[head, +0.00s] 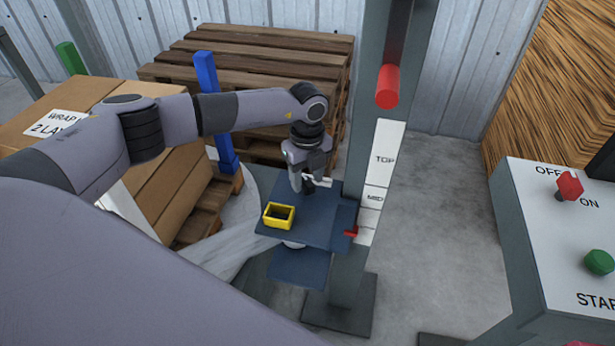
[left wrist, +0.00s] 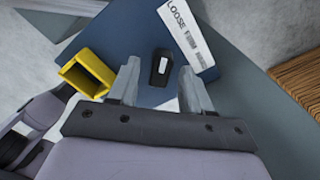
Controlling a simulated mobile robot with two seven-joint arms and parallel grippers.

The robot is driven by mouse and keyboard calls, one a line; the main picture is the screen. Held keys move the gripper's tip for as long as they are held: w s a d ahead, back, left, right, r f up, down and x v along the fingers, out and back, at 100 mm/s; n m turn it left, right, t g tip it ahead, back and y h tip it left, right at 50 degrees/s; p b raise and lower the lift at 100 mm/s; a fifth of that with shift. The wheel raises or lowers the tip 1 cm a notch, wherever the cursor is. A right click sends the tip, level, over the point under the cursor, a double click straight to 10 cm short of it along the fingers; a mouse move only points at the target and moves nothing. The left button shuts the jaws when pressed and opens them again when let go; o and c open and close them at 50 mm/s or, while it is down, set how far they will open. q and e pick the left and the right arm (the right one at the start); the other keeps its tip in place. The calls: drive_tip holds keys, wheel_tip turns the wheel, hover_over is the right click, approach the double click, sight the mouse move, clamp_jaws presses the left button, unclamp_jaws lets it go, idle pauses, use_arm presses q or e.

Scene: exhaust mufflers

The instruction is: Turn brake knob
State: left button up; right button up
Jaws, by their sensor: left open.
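The brake knob (left wrist: 160,67) is a small black knob with a white mark on top, on a dark blue plate (left wrist: 130,45). In the left wrist view it lies between the two fingers of my left gripper (left wrist: 160,73), with a gap on each side. A white label (left wrist: 188,38) reading LOOSE and FIRM, its last word unclear, is beside it. In the head view my left gripper (head: 308,182) points down over the blue plate (head: 315,228), open, and the knob is mostly hidden by the fingers. My right gripper is not in view.
A yellow open box (head: 279,216) sits on the plate, left of the gripper. A grey post (head: 348,270) with a TOP and MID scale and a red pointer (head: 351,233) stands right. A control panel (head: 545,225) is far right; wrapped cartons (head: 95,100) and pallets (head: 260,50) stand left and behind.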

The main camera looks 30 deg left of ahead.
use_arm(q)
drive_tip(key=shift+f, duration=0.35)
clamp_jaws()
